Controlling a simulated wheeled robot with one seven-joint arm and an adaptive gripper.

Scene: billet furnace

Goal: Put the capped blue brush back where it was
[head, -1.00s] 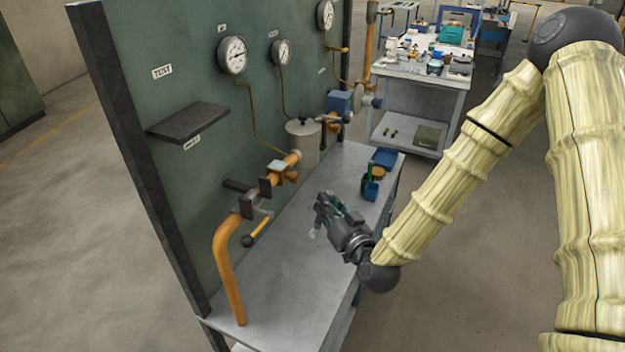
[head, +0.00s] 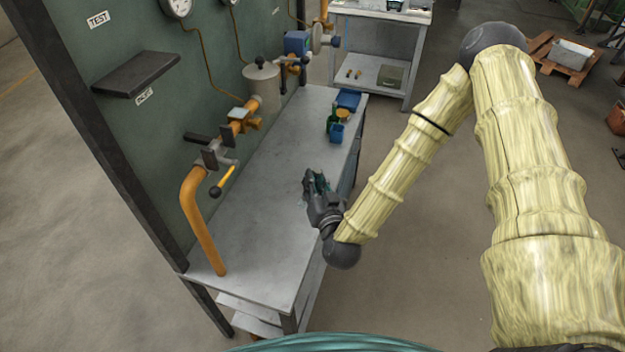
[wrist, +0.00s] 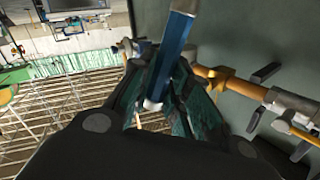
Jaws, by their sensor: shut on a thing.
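In the wrist view a blue brush (wrist: 172,60) with a pale end near the jaws stands between the fingers of my gripper (wrist: 160,108), which is shut on it. In the head view my gripper (head: 317,184) is above the front part of the grey bench top, and the brush is mostly hidden there. A small blue cup (head: 337,133) stands farther back on the bench, beside a green bottle (head: 331,118) and an orange-topped tin (head: 343,115).
A blue tray (head: 348,99) lies at the bench's far end. An orange pipe (head: 203,235) with a yellow-handled valve rises along the bench's left side, before the green panel (head: 120,120). A dark shelf (head: 137,73) juts from it. The bench top (head: 262,220) is clear in the middle.

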